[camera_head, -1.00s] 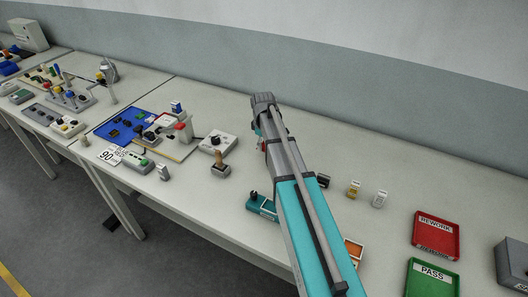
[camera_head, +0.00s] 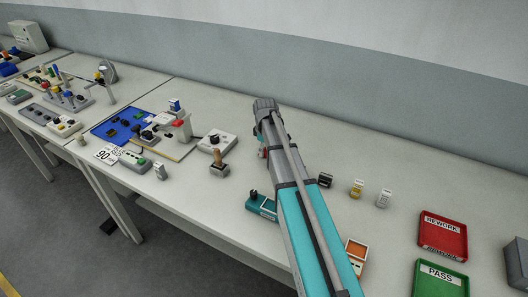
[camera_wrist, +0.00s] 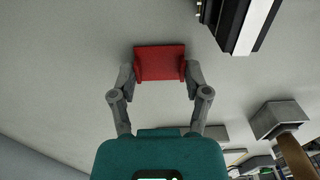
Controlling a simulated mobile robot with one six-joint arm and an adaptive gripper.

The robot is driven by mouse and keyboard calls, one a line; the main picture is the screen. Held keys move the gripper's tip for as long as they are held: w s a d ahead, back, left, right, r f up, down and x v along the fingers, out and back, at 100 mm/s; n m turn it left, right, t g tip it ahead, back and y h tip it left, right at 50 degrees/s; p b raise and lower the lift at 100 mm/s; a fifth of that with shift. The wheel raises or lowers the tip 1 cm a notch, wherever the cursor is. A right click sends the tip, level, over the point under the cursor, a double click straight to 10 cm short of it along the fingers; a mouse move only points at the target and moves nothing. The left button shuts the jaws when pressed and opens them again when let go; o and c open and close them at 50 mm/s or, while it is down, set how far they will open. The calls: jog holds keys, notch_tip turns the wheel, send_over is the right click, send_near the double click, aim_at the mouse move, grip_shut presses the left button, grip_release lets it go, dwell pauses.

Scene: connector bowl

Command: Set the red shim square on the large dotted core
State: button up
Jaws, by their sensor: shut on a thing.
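In the wrist view, my gripper (camera_wrist: 160,76) is shut on the red shim (camera_wrist: 160,60), which spans between its two fingers. The shim is held in front of a bare pale surface; its height above that surface is hard to tell. In the head view my arm covers most of the gripper, and only a small red patch shows beside it. A dark block with a white stripe (camera_wrist: 243,24) is at the upper right of the wrist view, apart from the shim. I cannot make out dots on any part, so I cannot tell which thing is the large dotted core.
A wooden-handled stamp (camera_head: 218,165) and a teal device (camera_head: 262,205) stand near my arm. Right of it are a small black block (camera_head: 325,180), a yellow-and-white one (camera_head: 357,188) and a white one (camera_head: 383,198). Red REWORK (camera_head: 465,249) and green PASS trays (camera_head: 462,288) lie farther right.

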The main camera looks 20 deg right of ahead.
aim_at(265, 153)
jog(key=shift+f, duration=0.15)
jog(key=o, duration=0.8)
jog(key=shift+r, duration=0.25)
notch_tip(265, 153, up, 12)
jog(key=p, duration=1.2)
dwell(0.7)
jog(key=s+a+m, duration=0.3)
jog(key=s, duration=0.4)
jog(key=s+a+m, duration=0.2)
jog(key=s+m, duration=0.1)
jog(key=s, duration=0.5)
jog(key=s+a+m, duration=0.3)
jog(key=s, duration=0.4)
jog(key=shift+s+a, duration=0.35)
